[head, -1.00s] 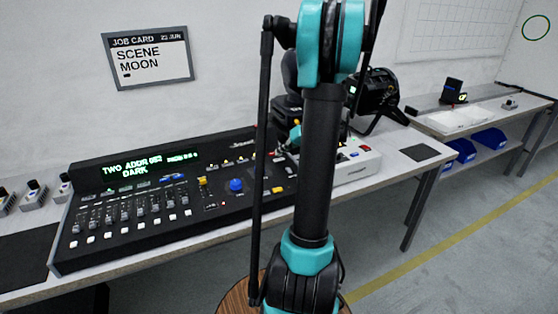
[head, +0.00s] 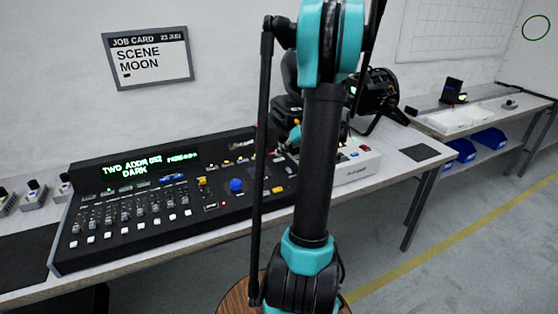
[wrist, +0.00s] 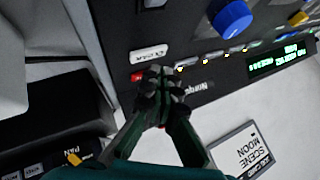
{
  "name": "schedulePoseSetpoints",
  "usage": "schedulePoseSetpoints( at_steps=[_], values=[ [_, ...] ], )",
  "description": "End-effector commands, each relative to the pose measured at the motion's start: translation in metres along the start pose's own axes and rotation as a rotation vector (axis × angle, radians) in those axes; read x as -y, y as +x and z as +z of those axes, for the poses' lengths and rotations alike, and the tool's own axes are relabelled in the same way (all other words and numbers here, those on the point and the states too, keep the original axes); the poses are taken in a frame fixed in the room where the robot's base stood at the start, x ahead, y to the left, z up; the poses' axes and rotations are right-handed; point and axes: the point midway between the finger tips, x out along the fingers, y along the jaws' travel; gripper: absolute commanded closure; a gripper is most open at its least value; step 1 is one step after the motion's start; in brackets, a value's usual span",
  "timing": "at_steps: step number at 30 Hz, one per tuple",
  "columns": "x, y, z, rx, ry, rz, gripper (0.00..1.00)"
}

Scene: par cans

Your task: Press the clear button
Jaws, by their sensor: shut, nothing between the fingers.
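The black lighting desk (head: 125,250) stands on the bench, with its upper right part behind my arm in the head view. In the wrist view a white plate (wrist: 148,54) on the desk carries blurred dark lettering that seems to read CLEAR. My gripper (wrist: 160,75) is shut and empty, its fingertips over the desk face just beside that plate. A bit of red (wrist: 138,76) shows at the fingertips' left edge. The fingers hide what lies directly under them, and I cannot tell whether they touch it. The desk's display (head: 135,165) reads TWO ADDR and DARK.
A large blue knob (wrist: 232,18) and a row of small lit keys are close to the gripper. A white box (head: 357,167) with coloured buttons and a black lamp (head: 378,95) stand to the right. A job card (head: 148,58) on the wall reads SCENE MOON.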

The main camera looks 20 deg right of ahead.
Motion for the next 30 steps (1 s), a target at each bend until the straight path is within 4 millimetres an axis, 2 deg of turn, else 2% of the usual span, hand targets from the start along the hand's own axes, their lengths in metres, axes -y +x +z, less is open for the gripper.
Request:
schedulePoseSetpoints(
  at_steps=[30],
  values=[
    [-0.0043, 0.0059, 0.0043, 0.0, 0.0, 0.0, 1.0]
  ],
)
